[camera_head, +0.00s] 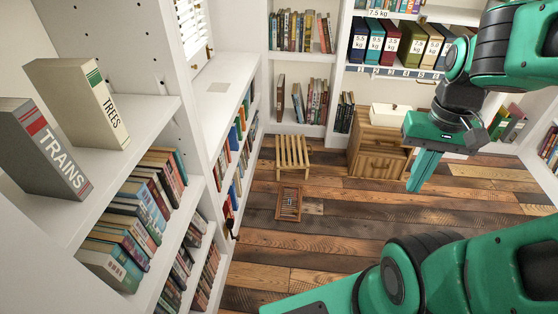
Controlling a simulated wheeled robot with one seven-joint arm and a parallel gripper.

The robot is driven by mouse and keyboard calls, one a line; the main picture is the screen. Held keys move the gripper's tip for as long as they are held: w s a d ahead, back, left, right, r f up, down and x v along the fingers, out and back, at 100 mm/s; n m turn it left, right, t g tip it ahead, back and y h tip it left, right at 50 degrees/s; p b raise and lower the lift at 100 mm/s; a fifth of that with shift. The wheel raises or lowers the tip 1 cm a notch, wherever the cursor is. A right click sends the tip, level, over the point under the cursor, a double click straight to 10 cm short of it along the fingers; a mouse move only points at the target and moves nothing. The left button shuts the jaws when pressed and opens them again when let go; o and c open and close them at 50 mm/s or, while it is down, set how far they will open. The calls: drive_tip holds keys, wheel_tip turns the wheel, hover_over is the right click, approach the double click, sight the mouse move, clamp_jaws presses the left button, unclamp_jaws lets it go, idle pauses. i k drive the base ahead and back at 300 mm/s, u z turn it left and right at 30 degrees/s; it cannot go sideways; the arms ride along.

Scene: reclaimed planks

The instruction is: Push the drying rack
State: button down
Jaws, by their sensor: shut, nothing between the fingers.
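The drying rack appears to be the light wooden slatted frame (292,152) standing on the plank floor near the back bookcase, left of a wooden cabinet. Its slats run along a sloped or flat top; its legs show below. My gripper (416,187) is at the right of the view, pointing down with its green fingers shut and empty. It is well to the right of the rack and apart from it, in front of the cabinet. Its height above the floor is hard to tell.
A wooden cabinet (378,153) with a white box (390,115) on top stands between rack and gripper in the picture. A small wooden frame with rods (289,203) lies on the floor before the rack. Bookshelves line the left and back. The plank floor (350,210) is clear mid-room.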

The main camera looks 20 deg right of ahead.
sight(303, 145)
drive_tip(key=z, duration=0.1)
drive_tip(key=k, duration=0.15)
drive_tip(key=z, duration=1.65)
drive_tip(key=i, duration=2.75)
drive_tip(key=u, duration=2.8)
